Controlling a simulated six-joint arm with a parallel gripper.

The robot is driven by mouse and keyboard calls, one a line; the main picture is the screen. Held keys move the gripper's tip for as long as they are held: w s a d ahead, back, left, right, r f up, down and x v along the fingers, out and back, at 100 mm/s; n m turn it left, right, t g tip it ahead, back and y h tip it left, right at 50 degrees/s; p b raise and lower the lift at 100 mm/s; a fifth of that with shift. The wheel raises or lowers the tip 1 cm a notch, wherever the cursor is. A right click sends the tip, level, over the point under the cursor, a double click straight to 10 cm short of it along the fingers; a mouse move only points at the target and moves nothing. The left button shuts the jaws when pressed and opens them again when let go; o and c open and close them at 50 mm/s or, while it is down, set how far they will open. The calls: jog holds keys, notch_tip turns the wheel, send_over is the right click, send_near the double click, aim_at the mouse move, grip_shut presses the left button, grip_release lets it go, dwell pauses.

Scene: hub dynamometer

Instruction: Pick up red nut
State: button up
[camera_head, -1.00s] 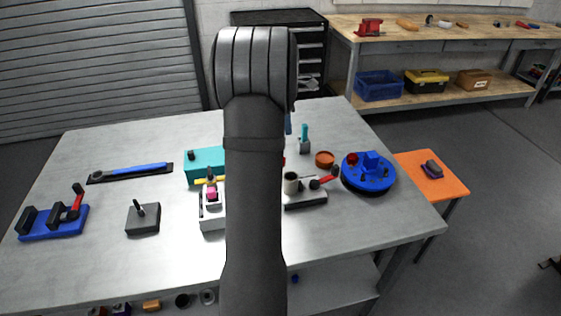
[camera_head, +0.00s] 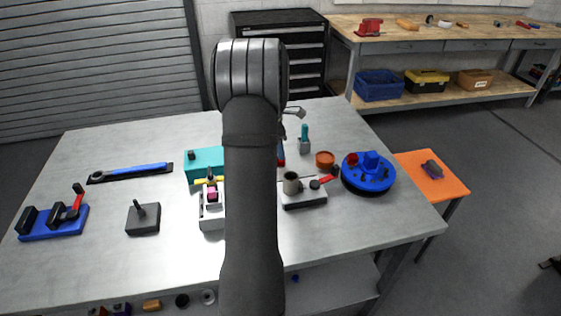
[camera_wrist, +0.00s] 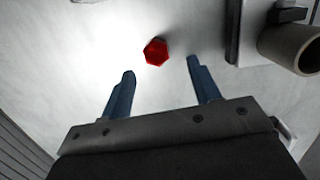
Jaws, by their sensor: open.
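The red nut (camera_wrist: 156,51) is a small hexagonal piece lying on the bright grey table top in the wrist view. My gripper (camera_wrist: 160,68) is open, with its two blue fingers spread and nothing between them. The nut lies just beyond the fingertips, roughly centred across the gap; I cannot tell the height between them. In the head view my arm covers most of the gripper and the middle of the table. I cannot make out this nut there for certain.
A grey fixture with a cup (camera_head: 291,183) stands right of my arm; a cup (camera_wrist: 292,48) also shows at the wrist view's right. A blue round hub (camera_head: 369,174), an orange-brown dish (camera_head: 325,159) and a teal box (camera_head: 204,162) stand nearby.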

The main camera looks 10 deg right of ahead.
jog(key=f, duration=0.3)
jog(key=d+f, duration=0.1)
jog(key=f, duration=0.1)
jog(key=shift+w, duration=0.3)
jog(key=c, duration=1.2)
jog(key=shift+r, duration=0.45)
jog(key=r, duration=0.3)
jog(key=shift+s+d+r, duration=0.25)
jog(key=shift+r, duration=0.1)
jog(key=s+d+r, duration=0.6)
jog(key=s+d, duration=0.1)
jog(key=s, duration=0.1)
jog(key=w+a+m, duration=0.4)
jog(key=a+m, duration=0.2)
jog(key=a, duration=0.2)
jog(key=w+a+m+g+y, duration=0.1)
jog(key=w+a+m, duration=0.4)
jog(key=a, duration=0.4)
jog(key=w+a+f+m+g, duration=0.1)
jog(key=w+a+m, duration=0.4)
jog(key=a+m, duration=0.2)
jog(key=shift+w+a+m+y, duration=0.25)
jog(key=shift+a+m+y, duration=0.15)
jog(key=shift+a, duration=0.3)
